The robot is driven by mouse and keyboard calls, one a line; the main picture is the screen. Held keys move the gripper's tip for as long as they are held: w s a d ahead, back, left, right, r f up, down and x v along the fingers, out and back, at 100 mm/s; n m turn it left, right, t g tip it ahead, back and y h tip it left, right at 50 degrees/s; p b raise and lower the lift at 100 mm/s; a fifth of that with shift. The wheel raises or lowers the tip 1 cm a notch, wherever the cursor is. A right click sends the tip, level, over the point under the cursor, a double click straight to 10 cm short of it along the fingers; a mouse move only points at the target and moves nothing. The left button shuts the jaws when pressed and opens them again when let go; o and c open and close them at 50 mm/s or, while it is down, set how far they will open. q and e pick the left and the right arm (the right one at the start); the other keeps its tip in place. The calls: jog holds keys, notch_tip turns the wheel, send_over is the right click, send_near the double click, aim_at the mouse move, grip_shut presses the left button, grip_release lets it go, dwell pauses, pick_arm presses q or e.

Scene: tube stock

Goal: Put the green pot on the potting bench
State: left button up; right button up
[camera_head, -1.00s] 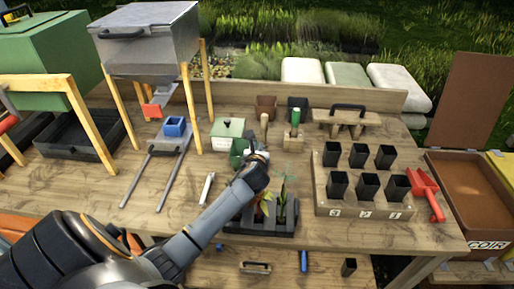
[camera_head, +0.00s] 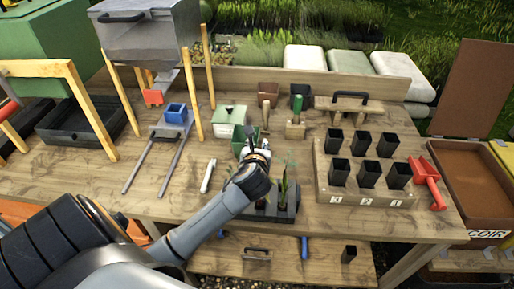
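The green pot (camera_head: 239,143) stands on the potting bench (camera_head: 118,182), in front of a cream box with a green lid (camera_head: 230,117). My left gripper (camera_head: 258,148) is just right of the pot, with its pale fingers pointing away from me. The pot and fingers overlap or nearly touch in the picture. I cannot tell whether the fingers are open or shut, or whether they hold the pot. My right gripper is not in view.
A black seedling tray (camera_head: 285,210) lies partly behind my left arm. A wooden block with several black pots (camera_head: 337,170) and a red scoop (camera_head: 428,180) are at right. A white stick (camera_head: 208,176) lies left of the gripper. Bare bench shows at left.

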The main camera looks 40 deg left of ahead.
pick_arm(q)
jog(key=shift+v, duration=1.2)
